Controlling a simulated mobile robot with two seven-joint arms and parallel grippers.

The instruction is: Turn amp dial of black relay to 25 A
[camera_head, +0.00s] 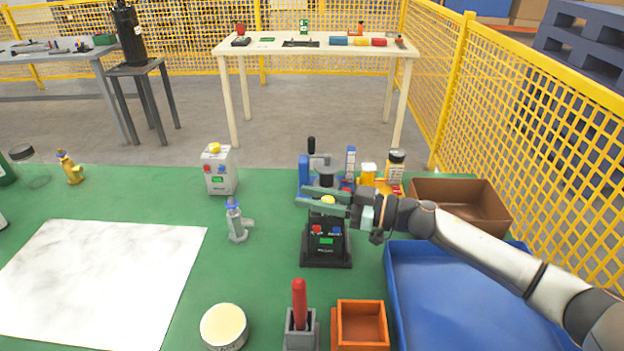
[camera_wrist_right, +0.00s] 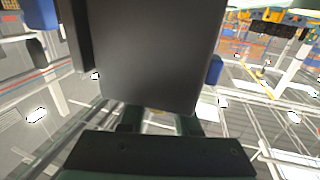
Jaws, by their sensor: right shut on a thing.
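The black relay (camera_head: 325,248) stands upright on the green table, in front of my right arm's end. Its front has a red and a blue button and a small green display. Its yellow amp dial (camera_head: 328,199) is on top. My right gripper (camera_head: 325,198) comes in from the right and is shut on the dial, its fingers partly hiding it. In the right wrist view the gripper's fingers (camera_wrist_right: 160,122) show below a large dark block, and the dial is mostly hidden. The dial's setting cannot be read. My left gripper is not in view.
A grey relay with a yellow dial (camera_head: 218,170) stands at the back left. A blue tray (camera_head: 455,300), a brown box (camera_head: 460,200) and an orange bin (camera_head: 360,325) lie right and front. A grey fitting (camera_head: 237,222) stands left. Several items crowd behind the gripper.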

